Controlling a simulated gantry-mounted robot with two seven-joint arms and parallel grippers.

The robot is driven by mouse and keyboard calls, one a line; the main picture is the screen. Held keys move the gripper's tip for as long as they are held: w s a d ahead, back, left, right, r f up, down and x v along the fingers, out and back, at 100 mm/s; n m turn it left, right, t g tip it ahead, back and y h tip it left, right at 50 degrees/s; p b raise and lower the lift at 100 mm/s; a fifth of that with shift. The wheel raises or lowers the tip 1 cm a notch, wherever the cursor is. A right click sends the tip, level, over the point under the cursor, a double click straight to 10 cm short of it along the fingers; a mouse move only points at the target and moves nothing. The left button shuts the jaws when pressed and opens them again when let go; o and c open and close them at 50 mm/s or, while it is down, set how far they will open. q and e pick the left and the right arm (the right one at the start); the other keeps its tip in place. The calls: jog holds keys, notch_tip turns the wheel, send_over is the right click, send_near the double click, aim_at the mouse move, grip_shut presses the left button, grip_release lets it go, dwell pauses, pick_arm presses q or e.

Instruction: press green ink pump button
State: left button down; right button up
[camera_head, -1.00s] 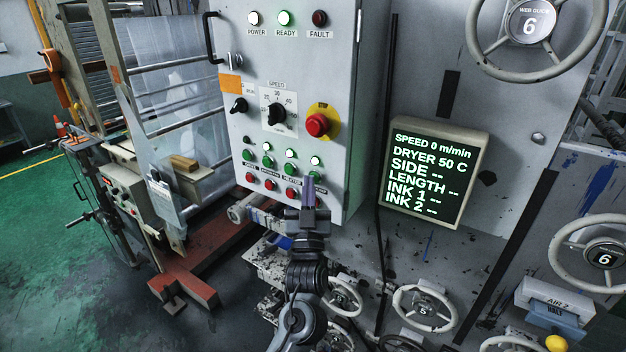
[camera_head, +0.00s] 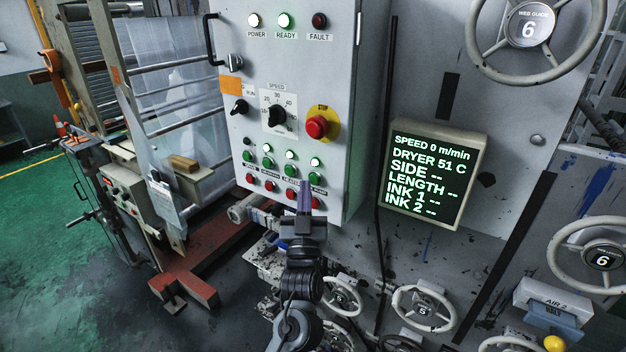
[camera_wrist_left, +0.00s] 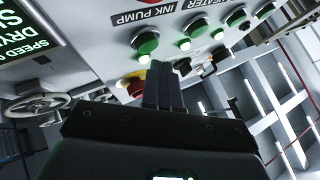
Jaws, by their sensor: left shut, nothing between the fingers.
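The green ink pump button (camera_head: 314,174) is the rightmost green button on the grey control panel (camera_head: 345,120), under a lit lamp. In the left wrist view, the green ink pump button (camera_wrist_left: 145,42) shows beside the INK PUMP label, close to the fingertips. My left gripper (camera_head: 304,184) is shut and empty, its fingers pointing up just below and left of that button. In the left wrist view, my left gripper (camera_wrist_left: 161,66) hides a little of the panel. Whether the tips touch the panel cannot be told. My right gripper is not in view.
Other green buttons (camera_head: 267,161) and red buttons (camera_head: 291,195) sit close by. A red stop button (camera_head: 317,126) is above. A display (camera_head: 434,172) reads speed 0 and dryer 51 C. Handwheels (camera_head: 424,308) stand at lower right.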

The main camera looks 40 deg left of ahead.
pick_arm(q)
jog(key=shift+s, duration=0.1)
jog(key=shift+s+d+p, duration=0.15)
jog(key=shift+s+p, duration=0.6)
jog(key=shift+s, duration=1.65)
jog(key=s+d+f+m+g+h+p, duration=0.35)
jog(key=s+f+h, duration=0.25)
jog(key=f, duration=0.3)
jog(key=s+d+f+m+g+h+p, duration=0.2)
jog(key=s+d+f+m+h+p, duration=0.35)
jog(key=f, duration=0.45)
jog(key=s+d+f+g+h, duration=0.1)
jog(key=s+d+f+g, duration=0.1)
jog(key=s+g, duration=0.3)
jog(key=s+d+f+g+h, duration=0.2)
jog(key=s+f+g, duration=0.3)
jog(key=s, duration=0.6)
jog(key=shift+s+d+g+b, duration=0.2)
jog(key=shift+s+g+b, duration=0.1)
jog(key=shift+g, duration=0.45)
